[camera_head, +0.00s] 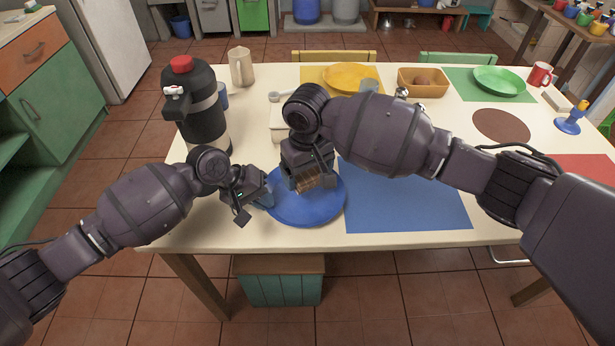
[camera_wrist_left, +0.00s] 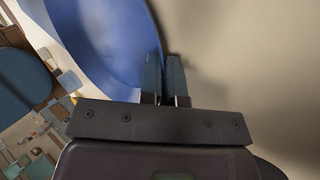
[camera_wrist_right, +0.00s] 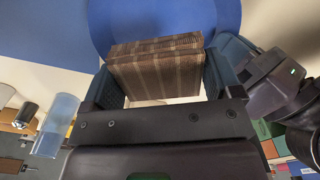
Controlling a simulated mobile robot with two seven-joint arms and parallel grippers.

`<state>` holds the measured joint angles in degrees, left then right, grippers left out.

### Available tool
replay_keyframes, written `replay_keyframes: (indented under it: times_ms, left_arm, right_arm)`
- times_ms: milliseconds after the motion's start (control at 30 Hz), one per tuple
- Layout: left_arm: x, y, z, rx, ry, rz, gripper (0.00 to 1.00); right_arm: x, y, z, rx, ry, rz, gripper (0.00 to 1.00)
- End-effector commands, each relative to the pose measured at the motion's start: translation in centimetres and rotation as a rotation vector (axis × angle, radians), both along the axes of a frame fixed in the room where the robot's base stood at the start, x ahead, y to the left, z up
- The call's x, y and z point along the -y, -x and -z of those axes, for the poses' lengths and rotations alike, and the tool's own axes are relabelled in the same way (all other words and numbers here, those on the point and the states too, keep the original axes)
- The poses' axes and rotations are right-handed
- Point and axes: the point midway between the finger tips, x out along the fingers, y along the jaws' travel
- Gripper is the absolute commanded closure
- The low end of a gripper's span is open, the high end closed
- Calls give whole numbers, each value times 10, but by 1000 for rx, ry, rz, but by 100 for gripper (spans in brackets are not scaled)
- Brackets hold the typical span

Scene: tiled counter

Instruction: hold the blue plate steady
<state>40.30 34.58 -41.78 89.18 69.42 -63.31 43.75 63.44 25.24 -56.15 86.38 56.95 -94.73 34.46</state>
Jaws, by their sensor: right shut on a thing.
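The blue plate (camera_head: 317,212) lies near the table's front edge, partly hidden by my right gripper. My left gripper (camera_head: 258,200) is at the plate's left rim, its fingers close together. In the left wrist view the rim of the blue plate (camera_wrist_left: 106,40) runs to the narrow gap between the fingers (camera_wrist_left: 165,78); whether they press on it is unclear.
A blue mat (camera_head: 405,205) lies right of the plate. A black dispenser with a red top (camera_head: 200,105) stands behind my left arm. A yellow plate (camera_head: 349,77), a tan tray (camera_head: 423,82) and a green plate (camera_head: 499,81) are farther back.

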Motion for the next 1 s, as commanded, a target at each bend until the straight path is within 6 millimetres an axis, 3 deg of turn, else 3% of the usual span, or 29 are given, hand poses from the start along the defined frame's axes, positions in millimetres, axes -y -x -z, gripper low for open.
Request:
replay_keyframes:
  times_ms: [400,600,1000]
  left_arm:
    - [0,1,1,-2,-2,0,100]
    - [-1,0,1,-2,-2,0,66]
    - [-3,1,4,-5,-8,-2,66]
  right_arm:
    - [0,0,-1,-1,0,0,45]
    - [0,0,-1,-1,1,-1,45]
    - [0,0,0,-1,1,-1,45]
